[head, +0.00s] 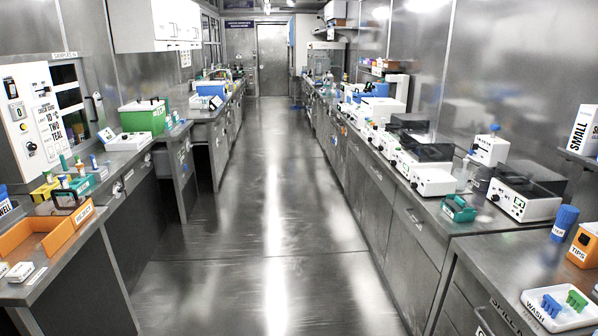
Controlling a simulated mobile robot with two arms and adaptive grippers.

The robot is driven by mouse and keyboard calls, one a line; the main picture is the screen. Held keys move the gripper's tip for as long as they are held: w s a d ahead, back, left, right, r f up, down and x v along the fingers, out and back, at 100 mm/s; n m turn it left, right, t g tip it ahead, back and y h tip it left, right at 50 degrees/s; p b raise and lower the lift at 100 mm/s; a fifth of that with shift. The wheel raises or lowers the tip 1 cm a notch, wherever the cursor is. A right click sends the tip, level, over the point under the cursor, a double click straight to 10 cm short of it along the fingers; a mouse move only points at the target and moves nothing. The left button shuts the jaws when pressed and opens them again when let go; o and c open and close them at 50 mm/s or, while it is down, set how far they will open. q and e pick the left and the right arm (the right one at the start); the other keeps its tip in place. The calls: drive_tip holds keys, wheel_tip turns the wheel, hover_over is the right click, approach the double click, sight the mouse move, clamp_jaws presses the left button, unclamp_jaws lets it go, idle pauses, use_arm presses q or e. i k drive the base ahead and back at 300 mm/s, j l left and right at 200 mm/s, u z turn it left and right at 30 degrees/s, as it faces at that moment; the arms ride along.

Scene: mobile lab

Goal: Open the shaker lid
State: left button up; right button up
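Neither of my grippers is in view. On the right bench stand several white devices with dark, see-through lids. The nearest one (527,190) has a control panel on its front, and its dark lid looks shut. Another white device (428,170) with a dark lid stands farther back on the same bench, and its lid looks shut too. I cannot read a label that tells which device is the shaker.
A long clear aisle (270,210) runs between two steel benches to a far door (273,53). On the right bench are a teal rack (458,209), a white WASH tray (538,318) and an orange TIPS box (584,245). An orange tray (20,236) and green box (143,119) are left.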

sight(440, 143)
drive_tip(key=i, duration=1.2)
drive_tip(key=i+j, duration=0.15)
drive_tip(key=i, duration=1.05)
drive_tip(key=l+z, duration=0.05)
